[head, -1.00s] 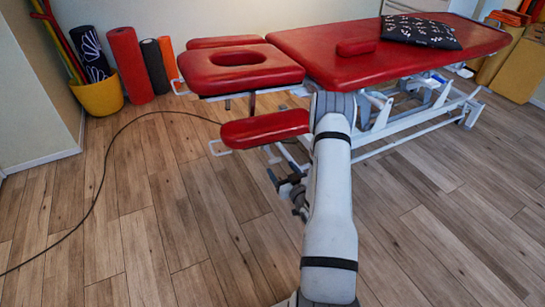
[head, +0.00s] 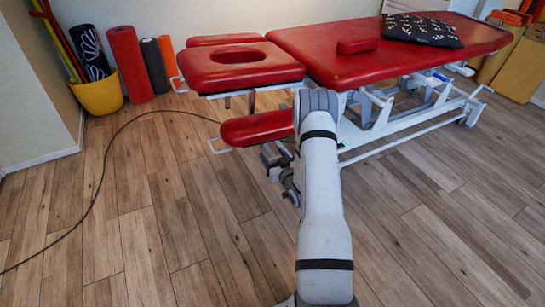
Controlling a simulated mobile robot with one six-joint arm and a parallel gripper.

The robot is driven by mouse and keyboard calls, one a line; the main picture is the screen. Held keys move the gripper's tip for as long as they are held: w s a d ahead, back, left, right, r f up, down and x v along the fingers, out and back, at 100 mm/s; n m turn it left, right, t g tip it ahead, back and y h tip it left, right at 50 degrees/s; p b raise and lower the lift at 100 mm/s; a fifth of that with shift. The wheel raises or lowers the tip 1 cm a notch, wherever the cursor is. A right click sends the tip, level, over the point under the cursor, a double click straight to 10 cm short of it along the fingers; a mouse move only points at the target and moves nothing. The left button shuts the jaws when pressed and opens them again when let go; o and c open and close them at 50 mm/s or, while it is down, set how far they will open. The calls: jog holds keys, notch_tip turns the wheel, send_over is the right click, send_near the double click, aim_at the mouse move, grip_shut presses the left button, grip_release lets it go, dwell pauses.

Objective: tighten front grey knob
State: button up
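The red treatment table (head: 400,62) stands on a white metal frame, with a red face-hole headrest (head: 240,66) at its near left end. A lower red armrest pad (head: 256,128) hangs below the headrest. My gripper (head: 272,158) is a small dark shape just under the right end of this pad, close to the table's frame. Whether it touches anything is not clear. Its fingers are too small and dark to tell open from shut. I cannot make out the front grey knob; my arm and gripper cover part of the frame there.
A thin dark cable (head: 103,170) curves over the wooden floor at the left. A yellow bucket (head: 98,96) and rolled mats (head: 126,62) stand by the wall. A red cushion (head: 357,46) and a black patterned pillow (head: 422,31) lie on the table. The front floor is clear.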

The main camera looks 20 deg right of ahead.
jog(key=c, duration=0.7)
jog(key=shift+f, duration=0.1)
jog(key=shift+c, duration=0.2)
jog(key=shift+m+b, duration=0.4)
jog(key=shift+m, duration=0.1)
jog(key=o, duration=1)
jog(key=s+p, duration=0.1)
jog(key=s, duration=0.7)
jog(key=shift+d+p, duration=0.15)
jog(key=shift+p, duration=0.15)
jog(key=shift+w, duration=0.1)
